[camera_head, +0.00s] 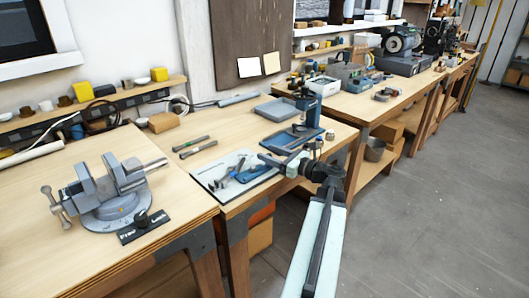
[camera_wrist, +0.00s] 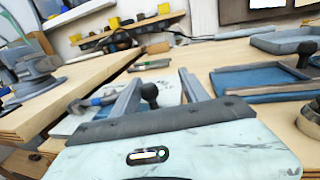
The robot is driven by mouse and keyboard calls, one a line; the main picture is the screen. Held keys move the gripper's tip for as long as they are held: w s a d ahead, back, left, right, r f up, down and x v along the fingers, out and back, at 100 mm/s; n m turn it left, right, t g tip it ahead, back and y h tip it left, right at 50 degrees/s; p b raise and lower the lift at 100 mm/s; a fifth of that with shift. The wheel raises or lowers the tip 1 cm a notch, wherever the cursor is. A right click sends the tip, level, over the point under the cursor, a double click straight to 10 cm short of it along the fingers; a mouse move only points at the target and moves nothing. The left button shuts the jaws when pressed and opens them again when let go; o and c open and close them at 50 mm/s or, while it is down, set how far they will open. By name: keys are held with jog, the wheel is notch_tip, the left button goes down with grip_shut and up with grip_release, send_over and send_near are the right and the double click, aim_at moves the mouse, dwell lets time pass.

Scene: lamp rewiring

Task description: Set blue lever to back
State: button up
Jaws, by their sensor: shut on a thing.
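My gripper (camera_head: 272,162) reaches over the front of the middle bench. In the wrist view (camera_wrist: 158,84) its two grey fingers stand on either side of a black round knob (camera_wrist: 150,94), and it is shut on this knobbed lever. The lever's stem and base are hidden behind my gripper's body, so I cannot tell its colour or its setting. A white plate (camera_head: 208,180) lies on the bench beside the gripper, with blue-handled parts (camera_head: 243,170) on it. Blue parts (camera_wrist: 98,101) also show just left of the fingers in the wrist view.
A blue press (camera_head: 308,112) stands close behind my gripper. A grey vise (camera_head: 110,195) and a black labelled plate (camera_head: 145,226) are on the left bench. Open floor (camera_head: 420,200) is to the right.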

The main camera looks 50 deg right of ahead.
jog(key=s, duration=0.5)
jog(key=shift+s+d, duration=0.2)
jog(key=shift+d, duration=0.1)
jog(key=shift+a, duration=0.1)
